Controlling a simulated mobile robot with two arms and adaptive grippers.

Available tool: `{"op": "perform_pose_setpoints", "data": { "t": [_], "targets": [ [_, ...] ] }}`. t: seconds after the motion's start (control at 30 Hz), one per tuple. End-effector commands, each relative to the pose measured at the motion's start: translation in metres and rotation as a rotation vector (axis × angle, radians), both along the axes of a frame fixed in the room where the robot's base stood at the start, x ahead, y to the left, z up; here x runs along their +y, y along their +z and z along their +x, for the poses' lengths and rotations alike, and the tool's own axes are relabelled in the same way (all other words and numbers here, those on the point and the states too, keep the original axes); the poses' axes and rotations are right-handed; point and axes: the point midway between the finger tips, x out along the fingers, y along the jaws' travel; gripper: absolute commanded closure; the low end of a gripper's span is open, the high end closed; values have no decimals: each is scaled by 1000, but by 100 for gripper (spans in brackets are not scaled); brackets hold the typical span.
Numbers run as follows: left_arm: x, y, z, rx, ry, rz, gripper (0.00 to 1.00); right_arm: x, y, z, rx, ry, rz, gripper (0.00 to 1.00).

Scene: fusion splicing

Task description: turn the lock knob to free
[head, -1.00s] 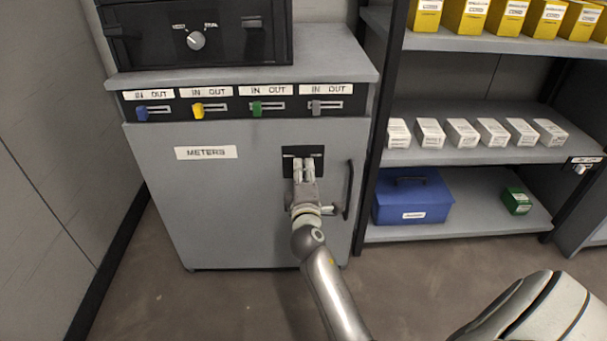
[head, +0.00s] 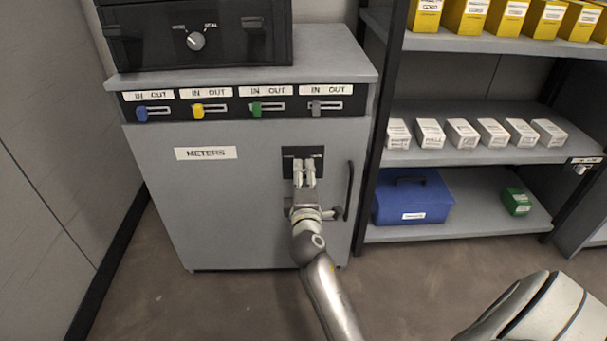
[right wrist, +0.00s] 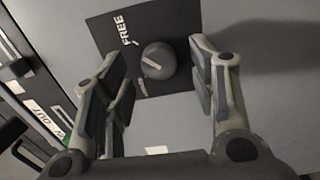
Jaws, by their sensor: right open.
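The lock knob (right wrist: 158,60) is a round grey knob with a pale pointer mark, on a black plate (right wrist: 105,28) on the grey cabinet front. The word FREE is printed on the plate beside it; a second, smaller label is too blurred to read. My right gripper (right wrist: 158,85) is open, its fingers on either side of the knob in the picture. I see no contact with the knob. In the head view the right gripper (head: 305,166) is in front of the black plate (head: 316,153), where the knob cannot be made out. My left gripper is not in view.
The METERS cabinet (head: 225,220) has a vertical black handle (head: 348,190) just right of the gripper. Above are several coloured IN/OUT sliders and a black box (head: 150,45) with its own knob. A shelf rack at the right holds boxes and a blue case (head: 412,200).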

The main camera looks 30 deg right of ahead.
Motion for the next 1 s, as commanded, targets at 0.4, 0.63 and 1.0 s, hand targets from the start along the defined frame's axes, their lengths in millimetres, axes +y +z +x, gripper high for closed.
{"op": "perform_pose_setpoints", "data": {
  "t": [0.4,0.63,1.0],
  "targets": [
    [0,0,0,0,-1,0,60,30,-1,-50,1,0,3,47],
    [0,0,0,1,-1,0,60,32,0,-53,-1,0,1,47],
    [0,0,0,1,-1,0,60,32,0,-52,-2,2,2,47]
  ]
}}
